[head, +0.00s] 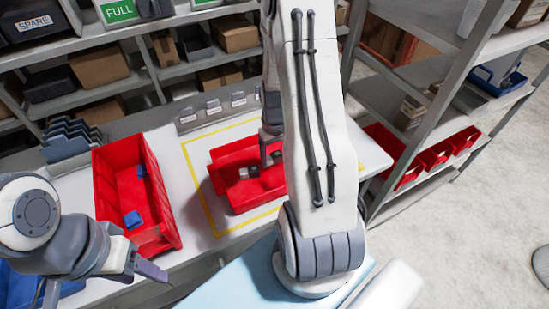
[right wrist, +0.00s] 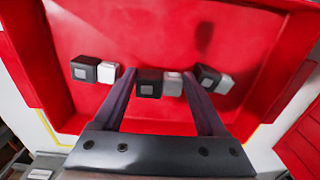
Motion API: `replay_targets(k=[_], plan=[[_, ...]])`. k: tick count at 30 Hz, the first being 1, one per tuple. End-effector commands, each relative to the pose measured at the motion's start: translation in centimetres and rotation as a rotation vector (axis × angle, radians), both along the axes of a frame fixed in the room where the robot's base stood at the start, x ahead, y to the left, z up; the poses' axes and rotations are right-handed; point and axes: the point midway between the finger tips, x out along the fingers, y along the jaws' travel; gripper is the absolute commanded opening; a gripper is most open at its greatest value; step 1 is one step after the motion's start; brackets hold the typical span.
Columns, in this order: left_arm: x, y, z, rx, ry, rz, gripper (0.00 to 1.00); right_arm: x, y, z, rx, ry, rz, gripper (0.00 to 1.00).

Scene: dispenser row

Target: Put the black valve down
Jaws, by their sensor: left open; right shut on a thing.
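My right gripper (right wrist: 158,78) is shut on a black valve (right wrist: 148,84), a small dark block with a grey square face and a paler grey part at its right. It is inside the red bin (right wrist: 130,28), which in the head view (head: 262,192) stands within the yellow outline on the table. Whether the held valve touches the bin floor I cannot tell. Two similar dark-and-white pieces lie in the bin, one at left (right wrist: 84,69) and one at right (right wrist: 207,77). My left gripper (head: 148,271) is open and empty, at the lower left.
A second red bin (head: 165,240) with blue pieces (head: 132,220) stands left of the outline. Small labelled holders (head: 213,108) line the table's back. Shelves with boxes (head: 100,66) rise behind. A grey rack (head: 450,95) stands at right.

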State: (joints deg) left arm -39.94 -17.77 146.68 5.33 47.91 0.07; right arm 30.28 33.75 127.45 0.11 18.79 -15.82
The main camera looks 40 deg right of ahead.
Motion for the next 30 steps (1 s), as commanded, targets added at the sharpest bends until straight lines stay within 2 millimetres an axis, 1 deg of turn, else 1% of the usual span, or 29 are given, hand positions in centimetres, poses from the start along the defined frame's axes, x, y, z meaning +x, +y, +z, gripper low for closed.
replay_targets(k=[1,4,13,16,17,18,26,29,30], plan=[[0.0,0.0,0.4,0.000,0.000,0.000,0.57,-0.1,0.0,-0.6,0.002,0.005,-0.001,0.16],[0.0,0.0,0.5,0.000,0.000,0.000,0.57,-0.1,0.0,-1.5,0.000,0.001,-0.001,0.16],[0.0,0.0,0.4,0.000,0.000,0.000,0.57,0.0,-0.1,-1.8,0.000,-0.001,0.000,0.16],[0.0,0.0,0.1,0.000,0.000,0.000,0.57,0.0,-0.1,-2.1,0.000,0.000,0.000,0.16],[0.0,0.0,0.2,0.000,0.000,0.000,0.57,0.0,-0.1,-2.0,0.000,0.000,0.000,0.82],[0.0,0.0,0.2,0.000,0.000,0.000,0.57,0.0,-0.1,-2.0,0.000,0.000,0.000,0.87],[0.0,0.0,0.3,0.000,0.000,0.000,0.57,0.0,-0.1,-1.9,0.000,-0.001,0.000,0.87],[0.0,0.0,0.6,0.000,0.000,0.000,0.57,0.0,-0.1,-1.4,0.000,-0.001,0.000,0.87],[0.0,0.0,0.3,0.000,0.000,0.000,0.57,0.1,-0.1,-1.3,-0.002,-0.004,0.000,0.87]])
